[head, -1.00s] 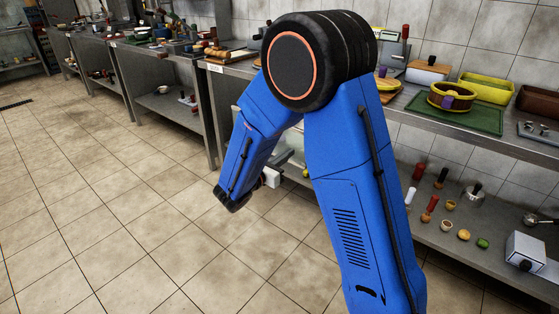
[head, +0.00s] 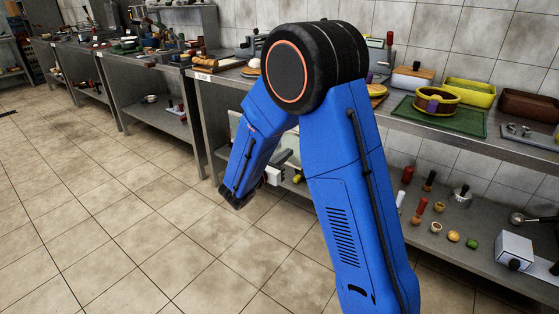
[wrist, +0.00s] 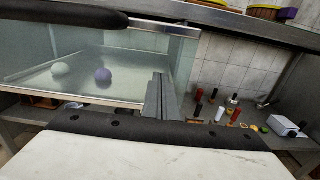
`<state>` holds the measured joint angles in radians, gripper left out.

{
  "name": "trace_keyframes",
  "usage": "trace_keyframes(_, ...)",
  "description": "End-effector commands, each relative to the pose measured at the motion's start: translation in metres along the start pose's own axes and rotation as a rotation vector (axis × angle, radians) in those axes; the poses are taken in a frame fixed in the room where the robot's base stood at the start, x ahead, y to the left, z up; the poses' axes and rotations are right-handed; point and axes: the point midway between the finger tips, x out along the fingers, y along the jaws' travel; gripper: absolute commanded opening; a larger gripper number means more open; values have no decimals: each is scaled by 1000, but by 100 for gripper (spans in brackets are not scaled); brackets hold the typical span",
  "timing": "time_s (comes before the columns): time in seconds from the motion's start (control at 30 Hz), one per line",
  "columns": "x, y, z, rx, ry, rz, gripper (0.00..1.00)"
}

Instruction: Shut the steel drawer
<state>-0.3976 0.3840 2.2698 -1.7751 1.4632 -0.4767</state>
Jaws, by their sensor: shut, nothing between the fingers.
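The steel drawer (wrist: 130,42) fills the upper left of the wrist view, under the worktop. It stands out from the counter, and its grey walls look partly see-through. A white ball (wrist: 62,70) and a purple ball (wrist: 103,75) show inside it. My gripper (wrist: 159,82) is shut and empty, its fingers pointing up at the drawer's right end. I cannot tell whether they touch it. In the head view my arm hides most of the drawer; a pale panel of it shows left of my arm, and my gripper is mostly hidden.
A dark rounded bar (wrist: 60,16) crosses the top left of the wrist view. The lower shelf (head: 470,240) holds shakers, small food items and a white box (head: 517,250). A green tray (head: 440,117) sits on the worktop. The tiled floor (head: 110,230) at left is clear.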

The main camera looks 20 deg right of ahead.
Motion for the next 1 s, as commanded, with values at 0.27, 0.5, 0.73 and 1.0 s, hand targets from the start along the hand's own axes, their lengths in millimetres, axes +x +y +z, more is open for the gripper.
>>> trace_keyframes(0.27, 77, -2, 0, 0, -1, -5, 0)
trace_keyframes(0.5, 137, -1, 0, 1, 0, -4, 0)
trace_keyframes(0.73, 177, -1, 0, 1, -1, -2, 0)
trace_keyframes(1.0, 193, 0, 0, 0, 0, 1, 0)
